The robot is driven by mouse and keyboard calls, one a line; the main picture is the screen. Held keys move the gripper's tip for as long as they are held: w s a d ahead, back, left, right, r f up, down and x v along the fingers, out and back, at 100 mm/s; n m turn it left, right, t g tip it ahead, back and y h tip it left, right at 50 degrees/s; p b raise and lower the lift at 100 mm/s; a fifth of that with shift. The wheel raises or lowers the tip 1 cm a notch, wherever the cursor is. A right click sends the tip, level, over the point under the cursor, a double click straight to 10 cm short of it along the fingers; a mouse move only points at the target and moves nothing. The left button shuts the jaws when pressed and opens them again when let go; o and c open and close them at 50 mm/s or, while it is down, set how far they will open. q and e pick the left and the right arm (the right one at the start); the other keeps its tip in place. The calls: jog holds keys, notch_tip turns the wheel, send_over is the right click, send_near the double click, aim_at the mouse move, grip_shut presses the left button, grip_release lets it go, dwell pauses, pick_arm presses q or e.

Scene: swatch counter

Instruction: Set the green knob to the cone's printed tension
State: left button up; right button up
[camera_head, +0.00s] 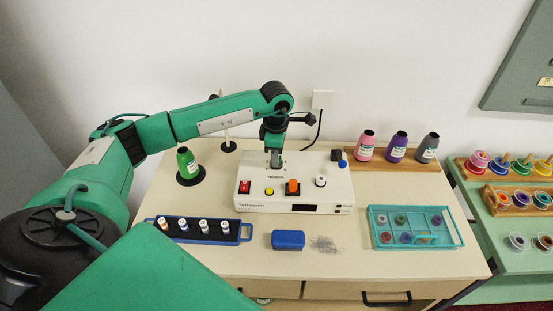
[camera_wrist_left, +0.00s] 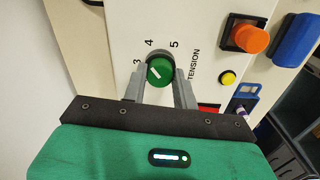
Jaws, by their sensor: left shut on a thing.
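The green knob (camera_wrist_left: 160,71) sits on the white machine's top, by the word TENSION and the printed numbers 3, 4 and 5. Its white line slants to the upper left in the left wrist view, roughly between 3 and 4. My left gripper (camera_wrist_left: 160,78) is shut on the knob, one finger on each side. In the head view my left gripper (camera_head: 275,160) points down at the back of the machine (camera_head: 262,208) and hides the knob. The green cone (camera_head: 187,164) stands on a black disc at the left; its label is too small to read. My right gripper is not in view.
The machine also carries a red switch (camera_head: 244,187), a yellow button (camera_head: 269,191) and an orange knob (camera_head: 292,187). A blue spool tray (camera_head: 159,236), a blue block (camera_head: 288,240) and a teal tray (camera_head: 455,242) lie in front. Pink (camera_head: 367,146), purple (camera_head: 397,148) and grey (camera_head: 430,148) cones stand behind right.

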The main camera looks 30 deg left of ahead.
pick_arm(q)
jog(key=n+b, duration=0.3)
jog(key=n, duration=0.2)
jog(key=shift+f+n, duration=0.1)
jog(key=shift+n, duration=0.2)
jog(key=shift+n+b, duration=0.7)
jog(key=shift+n, duration=1.5)
jog(key=o, duration=1)
jog(key=shift+c, duration=0.2)
jog(key=shift+a, duration=0.1)
jog(key=shift+r, duration=0.2)
